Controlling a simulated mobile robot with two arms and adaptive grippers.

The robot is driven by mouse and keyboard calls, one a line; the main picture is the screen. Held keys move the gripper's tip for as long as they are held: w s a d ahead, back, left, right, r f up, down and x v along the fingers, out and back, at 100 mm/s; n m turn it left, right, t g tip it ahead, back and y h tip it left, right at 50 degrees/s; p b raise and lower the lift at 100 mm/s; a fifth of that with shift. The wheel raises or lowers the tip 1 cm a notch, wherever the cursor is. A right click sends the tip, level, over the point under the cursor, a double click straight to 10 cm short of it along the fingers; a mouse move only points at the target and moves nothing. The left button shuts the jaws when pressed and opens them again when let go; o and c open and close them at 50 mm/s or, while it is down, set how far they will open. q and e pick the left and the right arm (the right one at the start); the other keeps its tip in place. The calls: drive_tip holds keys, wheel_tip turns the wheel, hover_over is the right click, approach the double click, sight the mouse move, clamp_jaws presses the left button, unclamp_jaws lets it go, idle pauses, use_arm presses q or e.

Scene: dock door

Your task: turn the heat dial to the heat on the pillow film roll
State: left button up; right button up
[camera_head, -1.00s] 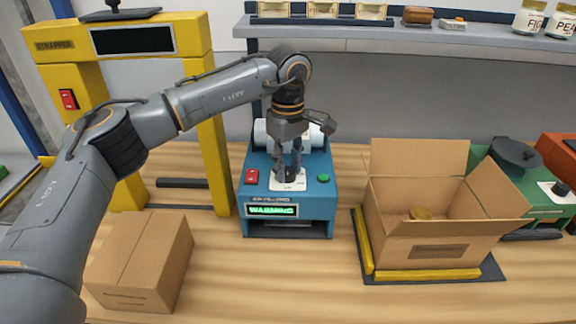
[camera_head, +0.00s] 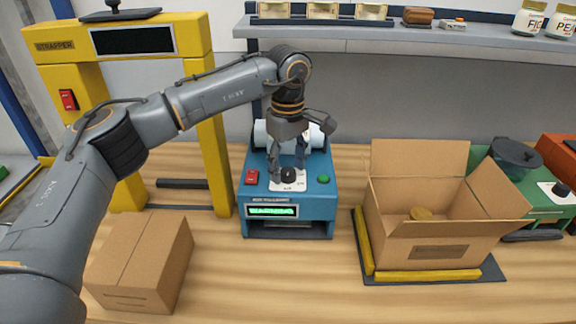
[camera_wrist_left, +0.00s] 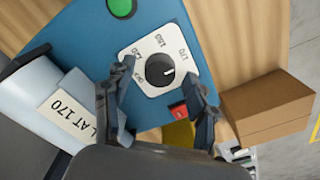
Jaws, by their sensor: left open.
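The black heat dial (camera_head: 288,174) sits on a white numbered plate on top of the blue machine (camera_head: 320,207). A whitish film roll (camera_head: 262,133) lies at the back of the machine. Its label (camera_wrist_left: 68,116) reads "LAT 170", its start cut off by my gripper. I see no word "pillow".
The machine has a red switch (camera_head: 252,177), a green button (camera_head: 323,179) and a lit display (camera_head: 271,211) that seems to read WARMING. A closed carton (camera_head: 140,262) stands left, an open carton (camera_head: 420,255) right. A yellow strapper (camera_head: 60,45) stands behind my left arm.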

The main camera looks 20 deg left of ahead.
sight(288, 171)
use_arm(q)
wheel_tip(288, 171, up, 12)
drive_tip(key=shift+f, duration=0.15)
idle(0.5)
